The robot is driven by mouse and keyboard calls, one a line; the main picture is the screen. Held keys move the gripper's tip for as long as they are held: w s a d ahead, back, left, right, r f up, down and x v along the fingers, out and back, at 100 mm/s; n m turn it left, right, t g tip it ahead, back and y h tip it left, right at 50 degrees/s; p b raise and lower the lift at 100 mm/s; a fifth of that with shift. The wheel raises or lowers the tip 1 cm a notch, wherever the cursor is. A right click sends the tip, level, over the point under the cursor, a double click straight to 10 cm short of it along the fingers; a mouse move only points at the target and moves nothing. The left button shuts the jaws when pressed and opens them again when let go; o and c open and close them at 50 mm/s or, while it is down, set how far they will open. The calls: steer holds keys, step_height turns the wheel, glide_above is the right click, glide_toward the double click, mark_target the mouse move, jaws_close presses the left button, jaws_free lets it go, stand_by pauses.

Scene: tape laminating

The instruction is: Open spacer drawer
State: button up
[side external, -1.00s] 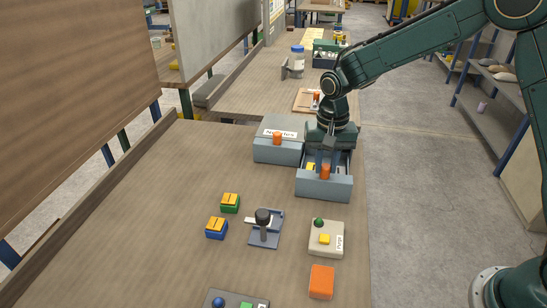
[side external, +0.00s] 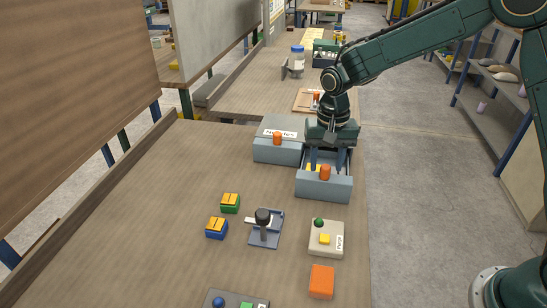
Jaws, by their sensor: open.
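The spacer drawer (side external: 318,189) is a grey box front with an orange knob (side external: 325,172), pulled out from its housing toward the camera side. Something yellow shows inside it at the left. My gripper (side external: 325,166) is open, pointing down over the drawer, with its two fingers apart on either side of the knob. The fingers do not appear to touch the knob, though the exact gap is hard to tell. The drawer's housing is mostly hidden behind my gripper.
A closed grey drawer box labelled "Needles" (side external: 274,150) with an orange knob stands directly left. Nearer are yellow-topped green (side external: 230,202) and blue (side external: 216,228) blocks, a black-knobbed press (side external: 264,226), a "Purge" box (side external: 326,238) and an orange block (side external: 321,281). The table's left middle is clear.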

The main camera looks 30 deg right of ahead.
step_height(320, 180, up, 13)
stand_by(0.6)
steer(key=s+d+r+n+t, duration=0.1)
steer(key=s+d+r+n, duration=0.1)
steer(key=s+r, duration=0.35)
steer(key=s+d+r+n+t, duration=0.1)
steer(key=s+d+r+t, duration=0.1)
steer(key=s, duration=0.6)
steer(key=s+d+f+n+t, duration=0.1)
steer(key=s+n, duration=0.1)
steer(key=s, duration=0.5)
steer(key=s+d+f+n+t, duration=0.1)
steer(key=s+f, duration=0.1)
steer(key=s, duration=0.5)
steer(key=shift+s+d+f+n+t, duration=0.2)
steer(key=shift+d+n+t, duration=0.1)
steer(key=shift+n, duration=0.1)
